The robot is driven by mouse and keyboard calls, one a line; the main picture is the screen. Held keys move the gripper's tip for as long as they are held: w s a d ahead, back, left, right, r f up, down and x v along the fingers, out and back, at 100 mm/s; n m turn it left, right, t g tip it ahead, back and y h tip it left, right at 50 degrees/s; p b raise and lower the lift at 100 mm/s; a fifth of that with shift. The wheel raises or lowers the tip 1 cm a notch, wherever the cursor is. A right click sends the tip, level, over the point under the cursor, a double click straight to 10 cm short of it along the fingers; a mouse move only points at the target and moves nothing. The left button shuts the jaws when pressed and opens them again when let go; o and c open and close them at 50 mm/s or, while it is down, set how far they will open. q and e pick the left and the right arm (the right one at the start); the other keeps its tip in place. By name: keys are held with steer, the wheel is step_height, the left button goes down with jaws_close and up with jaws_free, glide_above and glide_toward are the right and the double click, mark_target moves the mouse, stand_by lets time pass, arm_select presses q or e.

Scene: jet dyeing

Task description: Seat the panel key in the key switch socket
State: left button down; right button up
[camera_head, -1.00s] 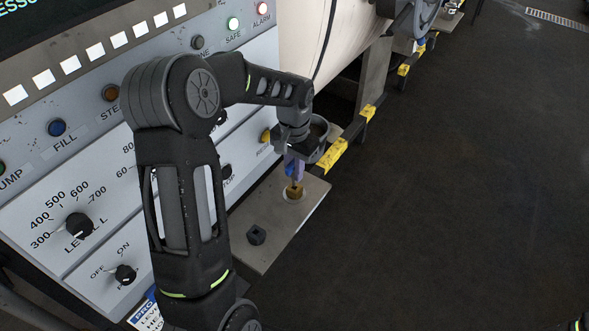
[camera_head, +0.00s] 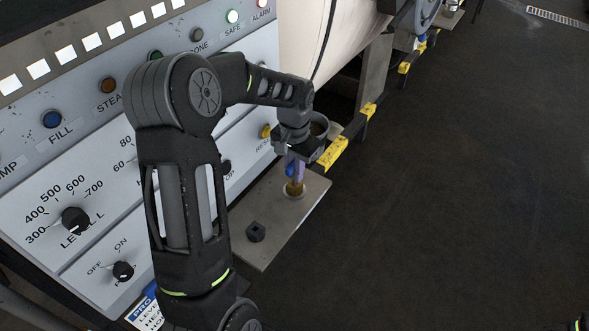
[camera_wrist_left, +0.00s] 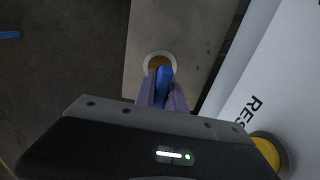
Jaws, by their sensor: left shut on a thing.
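My left gripper (camera_head: 294,173) points down over the steel shelf and is shut on the panel key (camera_head: 290,168), whose blue handle shows between the purple fingers. In the left wrist view the blue key (camera_wrist_left: 165,82) stands between the fingertips (camera_wrist_left: 162,92). Directly below is a brass piece in a pale ring (camera_head: 294,193) on the shelf; this ring also shows in the left wrist view (camera_wrist_left: 148,60). I cannot tell whether the key's lower end is in it. A dark block with a square top (camera_head: 256,232) stands nearer on the shelf.
The steel shelf (camera_head: 262,259) juts from the white control panel (camera_head: 105,165), which has knobs and lamps. A yellow button (camera_head: 265,131) is close to my gripper; it shows in the left wrist view too (camera_wrist_left: 266,153). A black-and-yellow rail (camera_head: 333,153) runs behind. Floor at right is clear.

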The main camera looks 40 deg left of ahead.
arm_select(q)
steer(key=shift+f+b, duration=0.5)
steer(key=shift+f, duration=0.3)
steer(key=c, duration=1.3)
jaws_free()
steer(key=shift+r, duration=0.1)
step_height(320, 180, up, 8)
steer(key=shift+f, duration=0.15)
steer(key=shift+f, duration=0.1)
